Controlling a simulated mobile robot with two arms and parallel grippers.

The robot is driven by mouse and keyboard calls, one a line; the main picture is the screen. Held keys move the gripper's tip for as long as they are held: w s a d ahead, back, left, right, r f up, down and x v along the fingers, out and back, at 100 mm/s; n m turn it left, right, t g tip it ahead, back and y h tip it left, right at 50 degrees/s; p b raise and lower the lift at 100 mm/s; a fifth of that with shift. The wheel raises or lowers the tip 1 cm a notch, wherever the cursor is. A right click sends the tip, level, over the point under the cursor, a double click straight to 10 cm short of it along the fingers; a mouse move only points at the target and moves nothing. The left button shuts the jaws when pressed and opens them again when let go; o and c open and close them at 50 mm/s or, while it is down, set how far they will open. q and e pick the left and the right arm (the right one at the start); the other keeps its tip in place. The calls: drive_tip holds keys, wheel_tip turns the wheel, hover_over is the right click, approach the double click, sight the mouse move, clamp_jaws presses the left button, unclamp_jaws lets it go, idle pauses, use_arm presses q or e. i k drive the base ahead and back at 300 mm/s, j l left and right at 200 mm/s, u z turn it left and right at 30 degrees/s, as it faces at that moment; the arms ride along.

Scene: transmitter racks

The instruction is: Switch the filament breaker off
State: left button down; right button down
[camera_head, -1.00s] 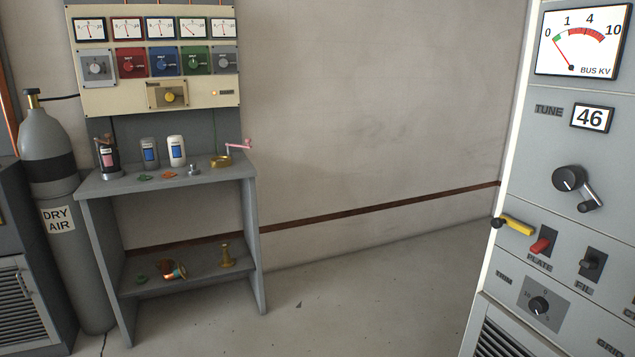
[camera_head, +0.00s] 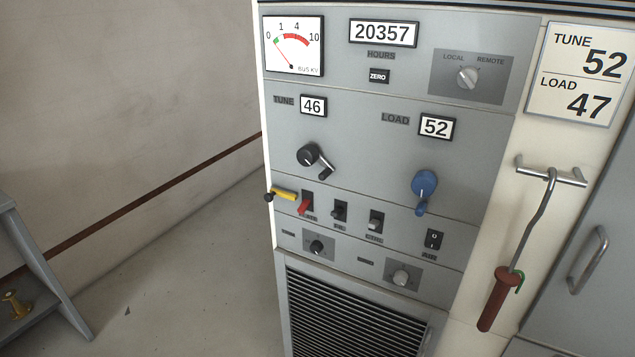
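The filament breaker, labelled FIL, is a small dark toggle (camera_head: 340,211) on the grey transmitter panel (camera_head: 370,165). It sits between the red PLATE toggle (camera_head: 305,204) and another dark toggle (camera_head: 375,222) whose label is blurred. Its lever position is too small to tell. A yellow handle (camera_head: 284,194) with a black knob juts from the panel's left edge beside the PLATE toggle. Neither of my grippers is in view.
Above are the TUNE crank (camera_head: 312,158) and blue LOAD knob (camera_head: 424,187). An AIR switch (camera_head: 433,240) is to the right. A hooked rod with a red-brown grip (camera_head: 499,299) hangs from a bar further right. The floor left of the rack (camera_head: 185,290) is mostly clear.

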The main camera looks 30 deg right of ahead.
sight(336, 212)
drive_tip(key=z, duration=1.35)
